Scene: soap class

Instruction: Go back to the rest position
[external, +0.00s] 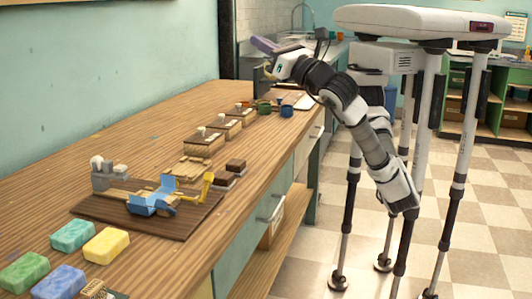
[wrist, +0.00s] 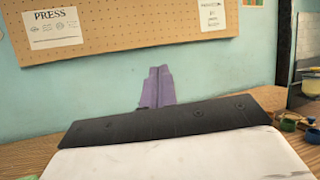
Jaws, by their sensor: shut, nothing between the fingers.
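My gripper (external: 262,45) is raised at the far end of the wooden workbench (external: 150,125), clear of the bench top. In the wrist view its purple fingers (wrist: 158,88) are together, with nothing between them. My arm is bent, with the forearm reaching left over the bench's far end. A blue press (external: 152,201) with a yellow handle (external: 207,186) stands on a dark board (external: 110,209) at the near part of the bench.
Green (external: 73,235), yellow (external: 106,245) and blue (external: 60,283) soap bars lie at the near end. Several wooden blocks (external: 203,147) line the bench beyond the press. Green (external: 264,107) and blue (external: 287,110) cups stand farther back. A pegboard (wrist: 150,50) hangs on the wall.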

